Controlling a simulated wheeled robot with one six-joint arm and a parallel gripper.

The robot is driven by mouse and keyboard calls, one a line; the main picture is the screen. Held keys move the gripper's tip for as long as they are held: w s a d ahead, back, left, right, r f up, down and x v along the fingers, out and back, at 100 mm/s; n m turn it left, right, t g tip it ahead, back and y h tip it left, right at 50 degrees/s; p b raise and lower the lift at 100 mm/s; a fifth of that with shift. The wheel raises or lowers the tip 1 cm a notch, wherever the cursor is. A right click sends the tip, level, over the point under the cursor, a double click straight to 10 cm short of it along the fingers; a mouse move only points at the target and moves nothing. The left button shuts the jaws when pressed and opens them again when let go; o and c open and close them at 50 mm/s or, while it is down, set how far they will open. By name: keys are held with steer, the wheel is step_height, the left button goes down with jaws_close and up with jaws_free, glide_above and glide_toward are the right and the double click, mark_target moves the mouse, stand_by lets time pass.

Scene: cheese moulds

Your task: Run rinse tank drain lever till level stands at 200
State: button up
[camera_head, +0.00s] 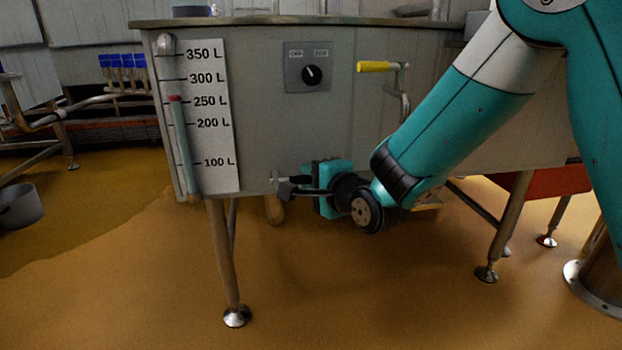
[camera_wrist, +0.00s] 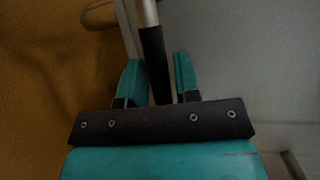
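The rinse tank (camera_head: 270,120) is a grey metal tank with a white level scale (camera_head: 217,150) on its left front. In the sight tube (camera_head: 182,145) beside the scale, the red marker (camera_head: 175,98) stands about at the 250 L mark. The drain lever (camera_head: 285,190) is low on the tank front. Its black grip (camera_wrist: 155,58) runs between the teal fingers in the wrist view. The drain outlet's flow is not clearly visible.
A knob (camera_head: 311,75) on a small panel and a yellow-handled lever (camera_head: 374,67) are higher on the tank front. A tank leg (camera_head: 222,250) stands below left. A grey bucket (camera_head: 20,206) is at far left. The floor in front is clear.

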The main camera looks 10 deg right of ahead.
jaws_close()
steer(key=shift+r, duration=0.1)
